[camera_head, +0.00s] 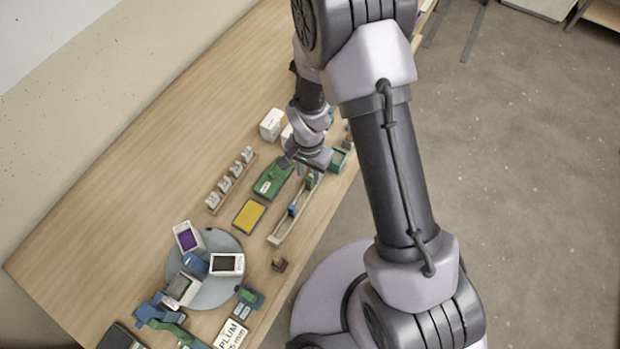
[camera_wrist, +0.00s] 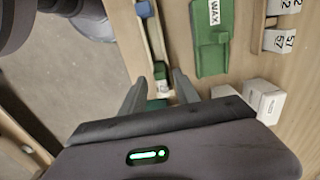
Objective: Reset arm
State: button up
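My arm reaches over the wooden table (camera_head: 130,190) in the head view. My gripper (camera_head: 307,168) is low over the table's right part, close to the green WAX box (camera_head: 272,179) and the narrow wooden tray (camera_head: 283,227). In the wrist view my gripper (camera_wrist: 160,78) shows two dark fingers spread apart. No held thing shows between the fingertips. Small green blocks (camera_wrist: 160,72) in the tray show beyond the gap. The WAX box (camera_wrist: 211,45) lies to the right of the fingers. How high the fingertips are above the tray is hard to tell.
White boxes (camera_head: 271,124) stand just behind my gripper, with a teal container (camera_head: 338,160) to its right. A row of white numbered blocks (camera_head: 230,179), a yellow pad (camera_head: 249,216) and a round grey turntable (camera_head: 222,293) with devices are nearer. The table's left side is bare.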

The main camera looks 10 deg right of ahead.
notch_tip(320, 180, up, 4)
jog(key=shift+r+p, duration=0.15)
jog(key=shift+p, duration=0.85)
